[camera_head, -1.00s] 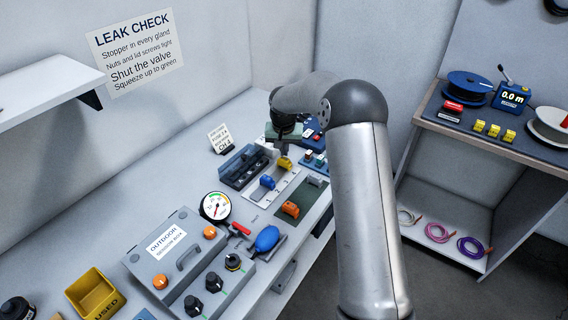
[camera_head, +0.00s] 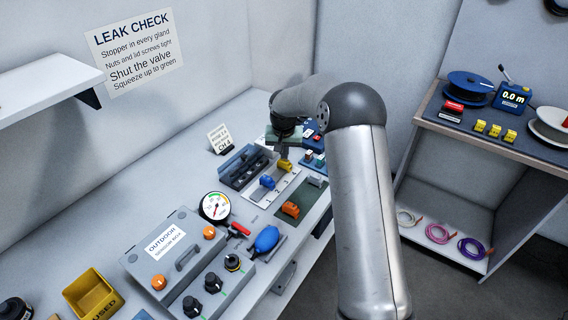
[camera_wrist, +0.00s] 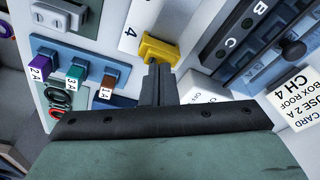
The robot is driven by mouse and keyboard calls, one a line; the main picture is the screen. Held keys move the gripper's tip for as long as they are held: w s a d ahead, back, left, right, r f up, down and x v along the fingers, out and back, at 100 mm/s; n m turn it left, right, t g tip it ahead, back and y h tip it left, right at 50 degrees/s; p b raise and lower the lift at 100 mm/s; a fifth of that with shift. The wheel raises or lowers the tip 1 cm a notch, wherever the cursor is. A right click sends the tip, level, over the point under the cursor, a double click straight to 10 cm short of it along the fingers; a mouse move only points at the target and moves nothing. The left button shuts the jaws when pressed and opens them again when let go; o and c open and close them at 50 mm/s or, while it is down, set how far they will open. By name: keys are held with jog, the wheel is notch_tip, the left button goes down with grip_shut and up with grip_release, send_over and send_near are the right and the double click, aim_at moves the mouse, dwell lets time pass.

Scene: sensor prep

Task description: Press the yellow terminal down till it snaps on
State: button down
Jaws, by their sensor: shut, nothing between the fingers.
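The yellow terminal (camera_head: 284,166) is at the far end of a pale numbered strip on the bench, by the number 4. In the wrist view the yellow terminal (camera_wrist: 158,50) lies straight ahead of my gripper (camera_wrist: 159,70). My gripper's fingers are shut together with nothing between them. Their tips overlap the terminal's near edge in the picture; I cannot tell if they touch it. In the head view my gripper (camera_head: 282,152) is just above the terminal, partly hidden by my wrist. Whether the terminal is seated cannot be seen.
A blue terminal (camera_head: 267,182) sits on the same strip, and an orange one (camera_head: 290,210) on a dark green plate. A dark lettered block (camera_wrist: 246,38) stands close to the right in the wrist view. Coloured fuses (camera_wrist: 75,75) are at left. A white card (camera_wrist: 295,95) stands nearby.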

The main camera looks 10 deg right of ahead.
aim_at(284, 161)
notch_tip(284, 161, up, 7)
jog(key=p, duration=0.3)
jog(key=shift+p, duration=0.4)
dwell(0.6)
jog(key=s+r+n, duration=0.1)
jog(key=s+r, duration=0.6)
jog(key=s, duration=0.3)
jog(key=s+n+g, duration=0.1)
jog(key=s+n, duration=0.1)
jog(key=s, duration=3.1)
jog(key=shift+s+r+g+y, duration=0.25)
jog(key=shift+r+g+y, duration=0.05)
jog(key=shift+r, duration=0.15)
jog(key=shift+a, duration=0.1)
